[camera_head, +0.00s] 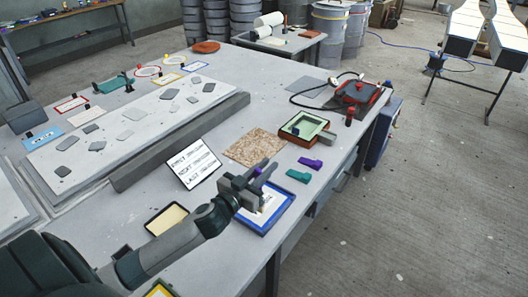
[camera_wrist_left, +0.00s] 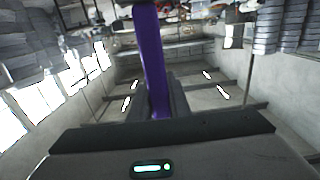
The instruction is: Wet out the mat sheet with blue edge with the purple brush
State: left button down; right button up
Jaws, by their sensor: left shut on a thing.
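My left gripper (camera_head: 257,181) is shut on the purple brush (camera_wrist_left: 151,60), whose long purple handle rises from between the fingers in the left wrist view. In the head view only a little purple of this brush (camera_head: 257,171) shows at the gripper. The mat sheet with blue edge (camera_head: 263,231) lies flat on the table under my left gripper, which hides part of its white middle. I cannot tell whether the brush touches the sheet. My right gripper is not in view.
A purple tool (camera_head: 310,163) and a green tool (camera_head: 298,176) lie to the right, near the table's edge. A rimmed tray (camera_head: 288,137) holds something pale green. A brown fibrous board (camera_head: 255,147) and a lettered white board (camera_head: 194,162) lie behind the gripper.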

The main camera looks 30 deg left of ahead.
pick_arm(q)
jog(key=shift+w+a+r, duration=0.35)
jog(key=shift+a+r, duration=0.05)
jog(key=shift+a, duration=0.15)
jog(key=shift+f, duration=0.2)
notch_tip(320, 180, down, 5)
jog(key=b, duration=0.4)
jog(key=shift+r+b, duration=0.15)
jog(key=shift+b, duration=0.2)
